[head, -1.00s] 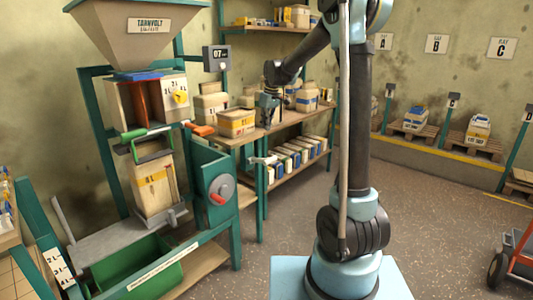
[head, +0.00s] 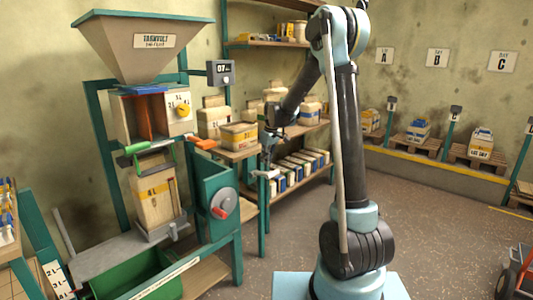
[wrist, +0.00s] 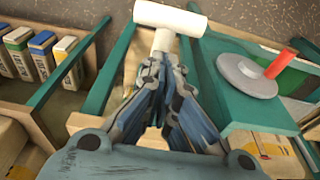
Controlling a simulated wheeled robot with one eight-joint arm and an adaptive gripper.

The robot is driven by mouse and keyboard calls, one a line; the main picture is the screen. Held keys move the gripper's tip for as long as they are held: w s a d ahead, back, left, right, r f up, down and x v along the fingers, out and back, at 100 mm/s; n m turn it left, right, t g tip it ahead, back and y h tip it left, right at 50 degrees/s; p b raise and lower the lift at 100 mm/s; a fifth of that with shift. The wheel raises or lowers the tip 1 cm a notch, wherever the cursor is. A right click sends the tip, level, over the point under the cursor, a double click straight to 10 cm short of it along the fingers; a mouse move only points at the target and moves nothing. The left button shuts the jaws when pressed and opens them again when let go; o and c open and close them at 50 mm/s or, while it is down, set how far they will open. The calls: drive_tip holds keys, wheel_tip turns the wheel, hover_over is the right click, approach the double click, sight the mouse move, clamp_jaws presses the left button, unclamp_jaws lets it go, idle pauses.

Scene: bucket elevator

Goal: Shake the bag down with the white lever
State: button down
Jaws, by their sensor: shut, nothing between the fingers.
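The white lever (head: 265,173) sticks out beside the green frame of the filling machine. In the wrist view its T-shaped white handle (wrist: 170,20) lies just beyond my fingertips. My gripper (head: 269,147) is just above the lever in the head view. In the wrist view my gripper (wrist: 166,72) is shut and empty; whether it touches the lever's stem I cannot tell. The bag (head: 156,200), beige with a yellow band, stands upright under the spout, its top at the green-handled clamp (head: 150,148).
A grey disc with a red handle (head: 224,203) is on the green panel beside the lever. A shelf of cartons (head: 300,163) stands close behind my gripper. A green bin (head: 135,275) sits below the bag. Open floor lies to the right.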

drive_tip(key=shift+s+d+f, duration=0.3)
drive_tip(key=shift+d+f, duration=0.05)
drive_tip(key=shift+f, duration=0.25)
drive_tip(key=shift+s+d+f, duration=0.25)
drive_tip(key=shift+d+f, duration=0.05)
drive_tip(key=shift+f, duration=0.25)
drive_tip(key=shift+d+f, duration=0.1)
